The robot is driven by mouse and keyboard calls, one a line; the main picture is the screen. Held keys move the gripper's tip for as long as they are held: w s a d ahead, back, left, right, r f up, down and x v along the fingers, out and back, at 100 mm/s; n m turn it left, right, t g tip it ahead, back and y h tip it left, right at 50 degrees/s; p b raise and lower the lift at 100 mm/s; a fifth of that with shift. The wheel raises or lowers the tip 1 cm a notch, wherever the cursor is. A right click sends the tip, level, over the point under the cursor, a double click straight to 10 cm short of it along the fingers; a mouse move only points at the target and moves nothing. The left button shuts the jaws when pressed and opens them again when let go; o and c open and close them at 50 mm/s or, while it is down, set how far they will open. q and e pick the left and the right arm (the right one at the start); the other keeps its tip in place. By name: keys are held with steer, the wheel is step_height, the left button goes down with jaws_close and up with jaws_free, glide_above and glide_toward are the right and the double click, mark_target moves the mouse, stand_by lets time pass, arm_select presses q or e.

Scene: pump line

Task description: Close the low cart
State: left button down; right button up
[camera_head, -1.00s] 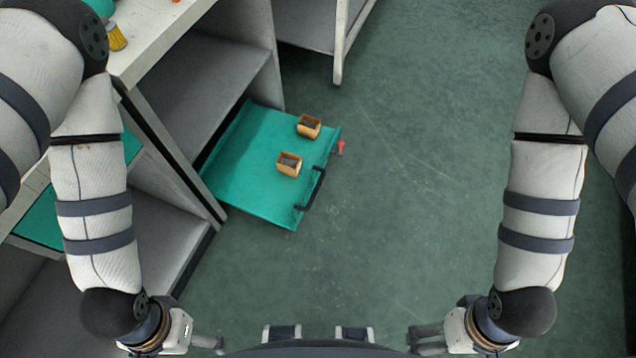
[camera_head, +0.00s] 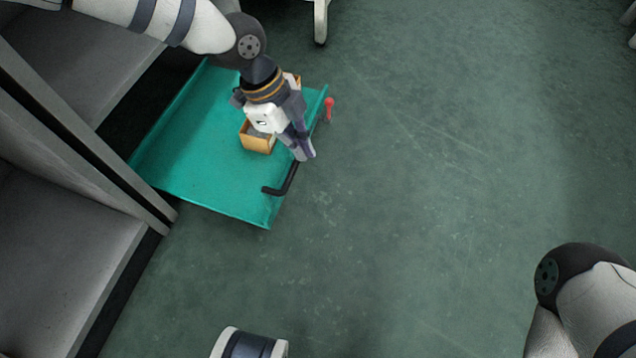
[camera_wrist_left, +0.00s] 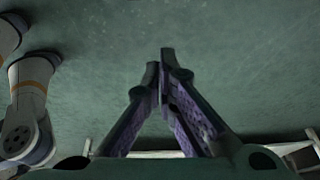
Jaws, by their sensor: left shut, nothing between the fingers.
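The low cart (camera_head: 205,165) is a teal flat tray standing out from under the grey shelving at the left. A dark handle (camera_head: 285,180) is on its outer edge. My left gripper (camera_head: 304,156) hangs over that outer edge by the handle, shut and empty; I cannot tell whether it touches the handle. Its closed fingertips also show in the left wrist view (camera_wrist_left: 165,55), with the floor beyond. My right gripper is out of view; only part of my right arm shows at the lower right.
An open box (camera_head: 257,140) sits on the cart, partly covered by my left gripper; a second box behind it is mostly hidden. A red piece (camera_head: 329,105) is at the cart's far corner. Grey shelving (camera_head: 70,260) flanks the cart. The green floor to the right is clear.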

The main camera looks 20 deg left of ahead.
arm_select(q)
step_height(320, 180, down, 9)
steer(key=b, duration=0.5)
steer(key=shift+w+a+f+n, duration=0.15)
steer(key=shift+w+f+n, duration=0.05)
steer(key=shift+w+n, duration=0.1)
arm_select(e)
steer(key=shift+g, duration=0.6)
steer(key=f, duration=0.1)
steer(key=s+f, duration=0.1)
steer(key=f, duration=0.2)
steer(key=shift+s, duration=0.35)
